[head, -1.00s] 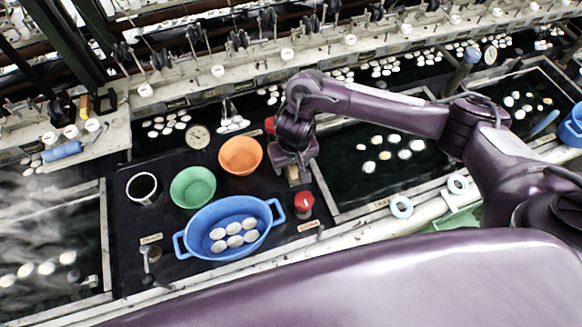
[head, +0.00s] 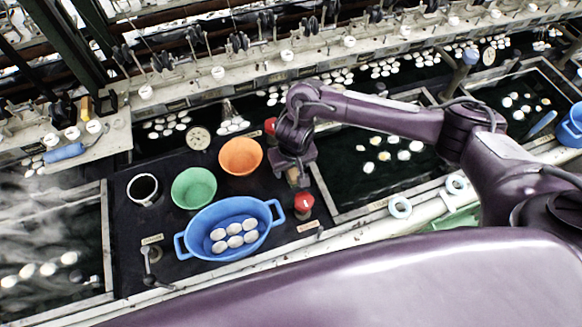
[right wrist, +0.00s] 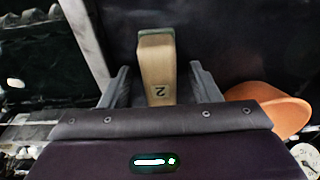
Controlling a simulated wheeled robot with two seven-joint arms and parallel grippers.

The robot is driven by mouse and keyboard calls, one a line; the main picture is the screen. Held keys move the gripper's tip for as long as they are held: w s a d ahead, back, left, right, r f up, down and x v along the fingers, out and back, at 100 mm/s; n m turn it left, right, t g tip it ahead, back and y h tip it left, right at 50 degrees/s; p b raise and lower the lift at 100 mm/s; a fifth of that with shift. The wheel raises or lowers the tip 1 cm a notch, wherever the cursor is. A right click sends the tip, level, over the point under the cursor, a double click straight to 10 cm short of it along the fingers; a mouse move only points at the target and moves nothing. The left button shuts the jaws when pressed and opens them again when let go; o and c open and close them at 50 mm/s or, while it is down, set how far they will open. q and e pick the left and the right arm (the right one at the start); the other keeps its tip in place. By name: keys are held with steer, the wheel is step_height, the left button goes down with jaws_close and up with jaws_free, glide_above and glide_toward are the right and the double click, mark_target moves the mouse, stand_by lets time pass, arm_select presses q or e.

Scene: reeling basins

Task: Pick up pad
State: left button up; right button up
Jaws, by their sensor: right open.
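The pad (right wrist: 157,62) is a pale wooden block with a dark green far end and a "2" on its near part. In the right wrist view it lies between the two fingers of my right gripper (right wrist: 159,80), with a gap on each side. The fingers are open and not closed on it. In the head view my right gripper (head: 294,170) points down at the dark worktop, between the orange bowl and the framed basin. Only a little of the pad (head: 292,177) shows there; the gripper hides the rest. My left gripper is not in view.
An orange bowl (head: 240,156) stands close left of the gripper; it also shows in the right wrist view (right wrist: 272,108). A red-topped knob (head: 304,203) is just in front. A green bowl (head: 194,189) and a blue tub (head: 205,222) with white cocoons stand further left.

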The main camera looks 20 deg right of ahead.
steer(key=c, duration=1.1)
steer(key=shift+w, duration=0.1)
steer(key=shift+r+b, duration=0.15)
steer(key=shift+b, duration=0.25)
step_height(320, 180, up, 20)
steer(key=p, duration=0.6)
steer(key=shift+r, duration=0.1)
